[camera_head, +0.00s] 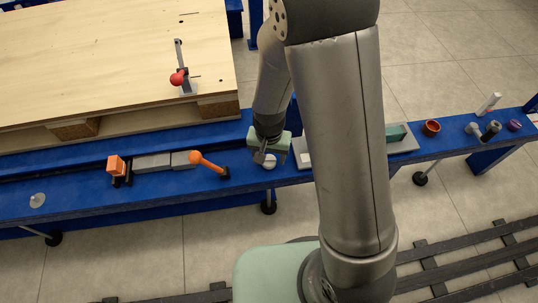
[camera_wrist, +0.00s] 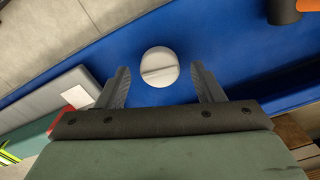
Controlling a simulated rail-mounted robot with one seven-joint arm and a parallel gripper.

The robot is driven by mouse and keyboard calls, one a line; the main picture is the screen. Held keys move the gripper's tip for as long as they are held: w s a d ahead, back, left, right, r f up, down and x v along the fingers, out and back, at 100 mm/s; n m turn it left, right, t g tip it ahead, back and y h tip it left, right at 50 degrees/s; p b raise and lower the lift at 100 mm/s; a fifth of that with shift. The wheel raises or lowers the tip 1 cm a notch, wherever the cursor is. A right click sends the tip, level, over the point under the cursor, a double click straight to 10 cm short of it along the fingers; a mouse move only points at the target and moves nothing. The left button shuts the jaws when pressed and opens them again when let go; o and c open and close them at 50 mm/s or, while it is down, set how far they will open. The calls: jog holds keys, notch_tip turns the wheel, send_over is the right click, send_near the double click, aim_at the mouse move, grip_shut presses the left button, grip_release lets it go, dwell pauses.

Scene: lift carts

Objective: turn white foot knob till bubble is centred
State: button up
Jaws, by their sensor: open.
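The white foot knob (camera_wrist: 159,66) is a round disc with a raised bar or slot across its face. It lies between and slightly beyond my gripper's (camera_wrist: 160,78) two fingers, with blue showing on both sides of it. The fingers are apart and hold nothing. In the head view the knob (camera_head: 269,163) is a small white spot on the blue beam, with my gripper (camera_head: 264,157) over it. I cannot make out the bubble; a yellow-green striped piece (camera_wrist: 10,148) shows at the wrist view's left edge.
A grey plate (camera_head: 404,147) with a green block (camera_head: 396,132) lies right of my arm. An orange ball-ended lever (camera_head: 207,163) stands left of the knob. A wooden pallet (camera_head: 110,60) with a red-knobbed clamp (camera_head: 180,77) is behind. A red-brown cup (camera_head: 431,128) sits farther right.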

notch_tip(320, 180, up, 17)
jog(key=p, duration=0.6)
notch_tip(320, 180, up, 20)
jog(key=n+p, duration=0.1)
jog(key=p, duration=1.4)
send_over(269, 159)
jog(key=s+d, duration=0.5)
jog(key=s, duration=0.1)
jog(key=s+d+r+n+p, duration=0.1)
jog(key=s+d+r+p, duration=0.1)
jog(key=s+r+p, duration=0.2)
jog(key=s+d+r+n+p, duration=0.1)
jog(key=s+d+r+p, duration=0.2)
jog(key=r+p, duration=0.5)
notch_tip(269, 159, up, 4)
jog(key=shift+s+r+p, duration=0.2)
jog(key=shift+s+p, duration=0.1)
jog(key=shift+s, duration=0.15)
jog(key=shift+d, duration=0.1)
